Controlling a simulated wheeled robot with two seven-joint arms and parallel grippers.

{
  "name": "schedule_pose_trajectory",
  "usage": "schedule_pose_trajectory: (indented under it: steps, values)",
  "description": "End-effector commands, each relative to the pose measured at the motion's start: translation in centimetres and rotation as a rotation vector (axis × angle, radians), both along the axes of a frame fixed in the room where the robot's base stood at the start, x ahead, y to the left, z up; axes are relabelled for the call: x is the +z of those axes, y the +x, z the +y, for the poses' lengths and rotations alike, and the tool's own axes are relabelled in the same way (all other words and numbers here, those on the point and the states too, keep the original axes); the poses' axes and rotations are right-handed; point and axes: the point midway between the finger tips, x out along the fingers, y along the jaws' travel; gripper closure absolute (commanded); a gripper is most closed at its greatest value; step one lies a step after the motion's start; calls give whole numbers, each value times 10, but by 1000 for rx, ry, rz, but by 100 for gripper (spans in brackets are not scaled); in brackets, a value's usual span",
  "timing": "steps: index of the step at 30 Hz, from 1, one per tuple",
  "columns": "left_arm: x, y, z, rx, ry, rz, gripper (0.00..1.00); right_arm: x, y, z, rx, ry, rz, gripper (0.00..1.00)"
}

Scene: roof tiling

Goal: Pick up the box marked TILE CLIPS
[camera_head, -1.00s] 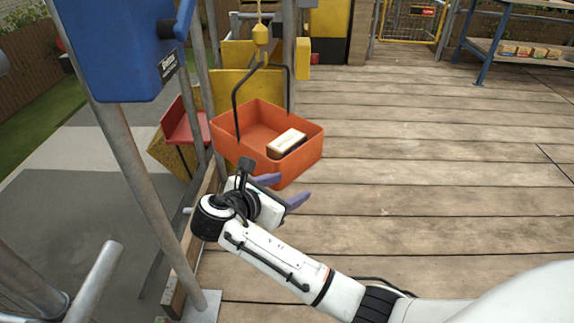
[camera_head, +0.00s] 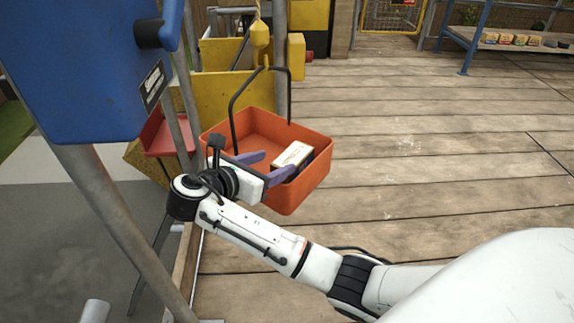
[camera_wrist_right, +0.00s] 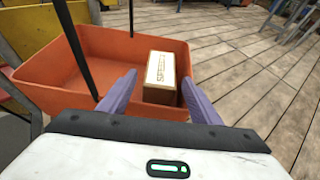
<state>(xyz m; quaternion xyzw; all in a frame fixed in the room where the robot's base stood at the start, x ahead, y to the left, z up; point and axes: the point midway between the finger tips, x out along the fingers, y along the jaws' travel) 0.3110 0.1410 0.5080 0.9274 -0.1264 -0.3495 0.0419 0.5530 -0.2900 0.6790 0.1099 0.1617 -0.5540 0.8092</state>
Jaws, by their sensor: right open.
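A small box with a cream top and brown sides (camera_head: 294,155) lies in the orange bin (camera_head: 321,167), against its right wall. It also shows in the right wrist view (camera_wrist_right: 161,69), where its top print is too small to read surely. My right gripper (camera_head: 268,166) is open, with purple fingers at the near rim of the bin, pointing toward the box. In the right wrist view the fingers (camera_wrist_right: 160,100) are spread, with the box just beyond and between them, apart from both. My left gripper is not in view.
The bin hangs by a black handle (camera_head: 233,115) from a yellow hook (camera_head: 260,35). A blue housing (camera_head: 85,70) and slanted grey poles stand at left. A blue-framed shelf (camera_head: 500,42) holds several small boxes at back right. The plank deck at right is clear.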

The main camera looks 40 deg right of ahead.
Motion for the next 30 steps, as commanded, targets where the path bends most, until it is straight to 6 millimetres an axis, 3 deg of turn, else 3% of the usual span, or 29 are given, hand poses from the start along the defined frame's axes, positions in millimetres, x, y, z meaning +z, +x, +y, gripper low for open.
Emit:
schedule_pose_trajectory:
  steps: [1, 10, 18, 27, 30]
  values:
    - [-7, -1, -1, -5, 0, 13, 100, -6, 2, -9, -3, -2, 0, 42]
    - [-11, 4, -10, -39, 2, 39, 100, -16, 12, -33, -1, -1, 0, 42]
    - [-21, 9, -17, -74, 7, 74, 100, -31, 25, -66, -2, -2, 0, 42]
    - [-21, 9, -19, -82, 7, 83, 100, -32, 28, -71, 0, 0, 0, 42]
    - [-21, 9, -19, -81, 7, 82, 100, -32, 27, -71, 0, 0, 0, 56]
